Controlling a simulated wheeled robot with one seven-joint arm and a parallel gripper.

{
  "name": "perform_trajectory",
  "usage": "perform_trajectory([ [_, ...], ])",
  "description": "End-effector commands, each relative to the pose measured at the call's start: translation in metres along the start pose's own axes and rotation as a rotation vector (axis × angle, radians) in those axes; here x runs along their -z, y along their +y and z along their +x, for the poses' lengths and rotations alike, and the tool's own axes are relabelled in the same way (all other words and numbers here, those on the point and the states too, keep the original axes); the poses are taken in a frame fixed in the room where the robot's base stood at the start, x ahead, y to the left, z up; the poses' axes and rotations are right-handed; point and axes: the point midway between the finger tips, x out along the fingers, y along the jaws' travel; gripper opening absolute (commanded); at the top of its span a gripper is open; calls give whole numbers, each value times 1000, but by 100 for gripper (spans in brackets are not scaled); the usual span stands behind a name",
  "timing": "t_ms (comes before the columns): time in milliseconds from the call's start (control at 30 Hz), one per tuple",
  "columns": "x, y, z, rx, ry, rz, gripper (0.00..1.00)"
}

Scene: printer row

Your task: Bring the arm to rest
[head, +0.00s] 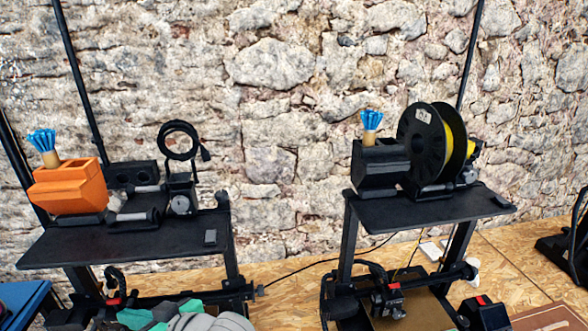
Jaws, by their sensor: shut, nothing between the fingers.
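My gripper is not in the head view, and no part of my arm can be made out for certain. Its pose and what lies around it cannot be seen here. The view looks onto two black printer frames in front of a stone wall. The left printer's top shelf (130,245) and the right printer's top shelf (425,210) both carry items.
An orange box (68,188) and a black cable loop (178,141) are on the left shelf. A black spool with yellow filament (420,143) stands on the right shelf. Bare wooden bench (285,290) shows between the printers. Grey and green shapes at the bottom edge are unclear.

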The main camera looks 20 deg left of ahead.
Motion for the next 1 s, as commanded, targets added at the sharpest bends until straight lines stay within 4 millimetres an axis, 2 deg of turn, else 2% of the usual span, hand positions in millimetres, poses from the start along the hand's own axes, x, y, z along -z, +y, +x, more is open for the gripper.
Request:
perform_trajectory([
  [200, 31, 23, -14, -63, 271, 125, 0],
  [333, 38, 44, -31, -126, 412, 196, 0],
  [467, 34, 67, -50, -207, 534, 264, 0],
  [633, 12, 98, -80, -336, 669, 350, 0],
  [767, -16, 118, -104, -452, 746, 405, 0],
  [1000, -89, 140, -152, -692, 825, 483, 0],
])
